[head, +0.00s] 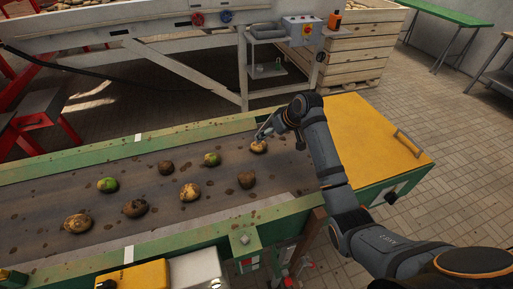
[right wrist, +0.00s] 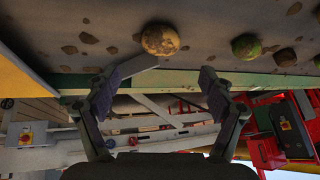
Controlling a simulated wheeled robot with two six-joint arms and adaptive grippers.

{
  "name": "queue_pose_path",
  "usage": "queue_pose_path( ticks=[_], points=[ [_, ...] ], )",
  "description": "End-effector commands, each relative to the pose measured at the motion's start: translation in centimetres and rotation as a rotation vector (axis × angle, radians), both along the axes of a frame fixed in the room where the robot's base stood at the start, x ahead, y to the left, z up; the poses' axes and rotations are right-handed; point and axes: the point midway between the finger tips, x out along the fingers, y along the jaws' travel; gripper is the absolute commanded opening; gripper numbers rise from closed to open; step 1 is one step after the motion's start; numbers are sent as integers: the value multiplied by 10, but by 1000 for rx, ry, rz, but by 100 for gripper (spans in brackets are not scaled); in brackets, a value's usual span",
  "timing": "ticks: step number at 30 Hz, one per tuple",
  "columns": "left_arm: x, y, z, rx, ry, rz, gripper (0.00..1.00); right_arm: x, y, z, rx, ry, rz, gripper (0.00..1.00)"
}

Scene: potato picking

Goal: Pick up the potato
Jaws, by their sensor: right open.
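Several potatoes lie on the dark conveyor belt (head: 60,195). A yellowish potato (head: 259,147) is at the belt's far right, just below my right gripper (head: 266,131). In the right wrist view this potato (right wrist: 160,40) lies just beyond the fingertips, nearer the left finger, and is not between them. My right gripper (right wrist: 176,74) is open and empty. A half-green potato (head: 211,159) and a brown potato (head: 166,168) lie to the left. Tan potatoes (head: 190,191) and (head: 78,222), brown potatoes (head: 246,180) and (head: 135,208), and a green potato (head: 107,185) lie further along. My left gripper is not in view.
Green rails (head: 160,137) edge the belt. A yellow panel (head: 365,135) covers its right end. Beyond stand a white metal frame (head: 180,62), a control box (head: 302,28) and a wooden crate (head: 355,50). Dark dirt patches spot the belt.

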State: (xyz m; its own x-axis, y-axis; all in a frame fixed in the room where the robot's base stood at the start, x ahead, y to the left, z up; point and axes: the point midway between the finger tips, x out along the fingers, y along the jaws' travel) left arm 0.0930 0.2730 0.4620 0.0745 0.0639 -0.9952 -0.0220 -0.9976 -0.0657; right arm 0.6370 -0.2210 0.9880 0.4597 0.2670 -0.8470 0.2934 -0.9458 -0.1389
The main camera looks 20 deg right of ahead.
Motion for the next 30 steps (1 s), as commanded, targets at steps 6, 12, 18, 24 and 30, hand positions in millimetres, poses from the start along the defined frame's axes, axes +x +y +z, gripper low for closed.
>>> queue_pose_path(
  ticks=[6,12,18,24,30],
  points=[
    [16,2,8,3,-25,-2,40,16,11,-30,2,3,0,82],
    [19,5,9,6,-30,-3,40,20,13,-38,0,1,0,82],
    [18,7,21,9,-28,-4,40,30,23,-62,2,5,0,82],
    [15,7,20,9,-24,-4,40,39,28,-81,-1,2,0,82],
    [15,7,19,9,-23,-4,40,40,27,-82,-1,1,1,82]
  ],
)
